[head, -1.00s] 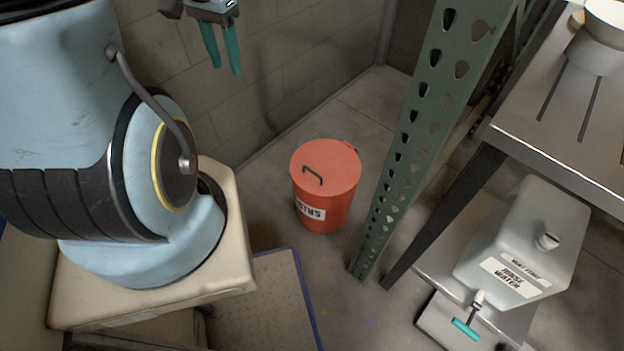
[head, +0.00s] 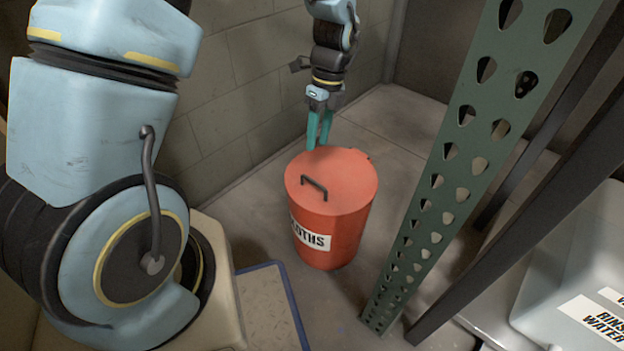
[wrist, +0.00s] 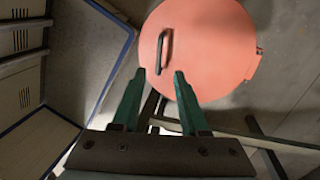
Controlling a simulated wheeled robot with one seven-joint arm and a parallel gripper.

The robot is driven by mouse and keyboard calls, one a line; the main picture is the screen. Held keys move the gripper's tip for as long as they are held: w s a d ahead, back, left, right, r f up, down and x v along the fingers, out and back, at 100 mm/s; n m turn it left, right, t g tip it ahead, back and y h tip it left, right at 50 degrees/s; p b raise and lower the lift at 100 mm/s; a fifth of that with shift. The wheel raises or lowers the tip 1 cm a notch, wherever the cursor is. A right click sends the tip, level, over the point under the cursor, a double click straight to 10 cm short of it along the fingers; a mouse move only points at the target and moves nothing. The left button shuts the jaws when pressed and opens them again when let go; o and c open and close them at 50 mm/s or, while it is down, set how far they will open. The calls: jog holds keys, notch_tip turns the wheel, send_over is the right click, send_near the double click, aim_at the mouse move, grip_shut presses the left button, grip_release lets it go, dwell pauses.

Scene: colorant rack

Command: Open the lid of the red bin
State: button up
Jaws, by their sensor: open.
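The red bin (head: 338,240) stands upright on the floor with a white label reading in part "OTHS". Its round red lid (head: 345,178) is shut and has a dark bar handle (head: 314,187) on top. My gripper (head: 318,143) is open and empty, pointing down above the lid's far edge, behind the handle in the head view. In the wrist view the lid (wrist: 215,60) lies beyond the two green fingers (wrist: 157,90). The handle (wrist: 164,52) stands ahead of the left finger, apart from it. A small hinge tab (wrist: 258,54) shows at the lid's right edge.
A green perforated post (head: 450,170) and a dark leg rise right of the bin. A rinse water container (head: 575,280) sits at the lower right. A block wall (head: 240,90) runs behind. A blue-edged mat (head: 270,310) lies in front. Bare floor surrounds the bin.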

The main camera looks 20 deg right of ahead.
aim_at(311, 179)
jog(key=f+b, duration=0.1)
jog(key=f, duration=0.2)
jog(key=a+f+b, duration=0.1)
jog(key=f, duration=0.2)
jog(key=s+a+f, duration=0.1)
jog(key=f, duration=0.3)
jog(key=shift+b, duration=0.4)
jog(key=shift+d, duration=0.1)
grip_shut()
dwell(0.8)
